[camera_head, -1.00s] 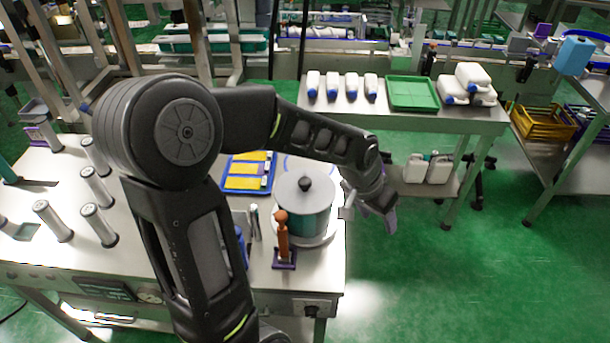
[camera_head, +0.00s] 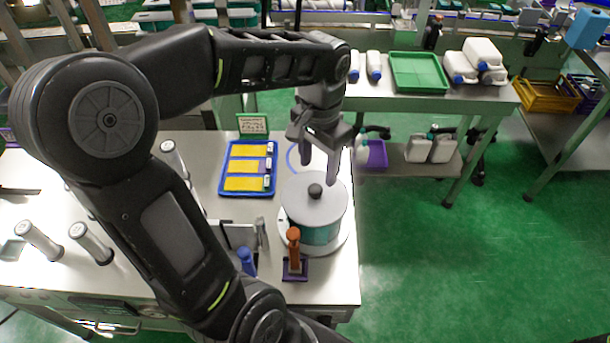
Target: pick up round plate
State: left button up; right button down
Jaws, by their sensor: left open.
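The round plate (camera_head: 313,203) is a grey disc with a dark knob (camera_head: 315,191) at its centre. It lies on top of a teal and white cylinder (camera_head: 322,234) near the right end of the metal table. My left gripper (camera_head: 319,171) points down just above and behind the knob, with its fingers apart and nothing between them. The fingers look clear of the knob, though the exact height gap is hard to judge. My right gripper is not in view.
A small orange-brown handled tool (camera_head: 294,248) stands on a purple base in front of the cylinder. A blue tray (camera_head: 226,178) with yellow pieces lies to the left. Several silver cylinders (camera_head: 90,242) stand further left. Green floor is free at the right.

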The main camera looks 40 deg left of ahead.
aim_at(315, 188)
pick_arm(q)
jog(key=shift+w+a, duration=0.3)
jog(key=shift+a, duration=0.25)
jog(key=shift+s+d+r, duration=0.1)
jog(key=shift+s+d, duration=0.05)
jog(key=shift+d, duration=0.15)
notch_tip(315, 188, down, 2)
jog(key=shift+a+f+b, duration=0.1)
jog(key=shift+f+b, duration=0.05)
jog(key=shift+b, duration=0.65)
jog(key=shift+f, duration=0.25)
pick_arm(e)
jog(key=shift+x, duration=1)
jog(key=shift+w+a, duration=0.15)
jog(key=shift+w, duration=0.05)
pick_arm(q)
notch_tip(315, 188, down, 5)
jog(key=b, duration=0.4)
jog(key=shift+a+f, duration=0.1)
jog(key=shift+f, duration=0.05)
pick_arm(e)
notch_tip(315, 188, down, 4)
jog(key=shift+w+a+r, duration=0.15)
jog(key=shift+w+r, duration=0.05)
